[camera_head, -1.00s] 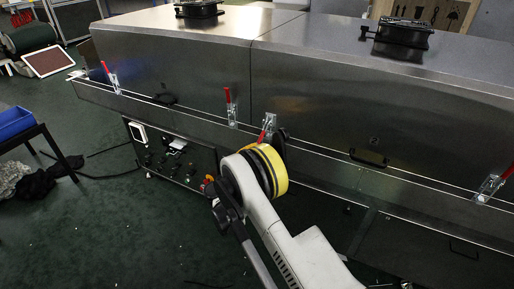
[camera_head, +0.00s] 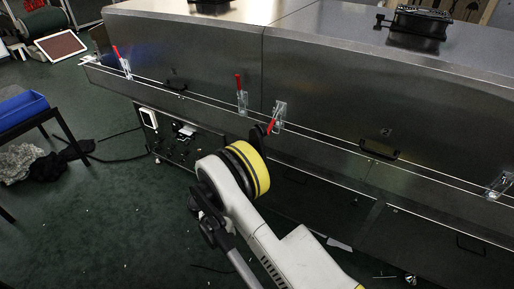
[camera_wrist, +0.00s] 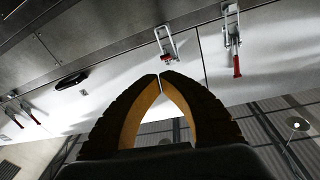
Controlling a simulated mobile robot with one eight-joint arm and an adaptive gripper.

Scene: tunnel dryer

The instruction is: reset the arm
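My gripper (camera_wrist: 160,77) shows in the wrist view with its two dark, tan-lined fingers curved together. The tips meet or nearly meet, and nothing is seen between them. Beyond the tips is the metal dryer wall with a toggle clamp (camera_wrist: 166,45) just above them in the picture. In the head view my white arm with a yellow band reaches from the bottom toward the dryer (camera_head: 330,85). The end of the arm is mostly hidden behind the yellow-banded joint, near the middle clamp (camera_head: 278,115) with its red handle tilted down.
Other red-handled clamps stand along the dryer's edge, at left (camera_head: 121,62), centre (camera_head: 241,95) and far right (camera_head: 502,182). A blue bin (camera_head: 22,108) rests on a table at left.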

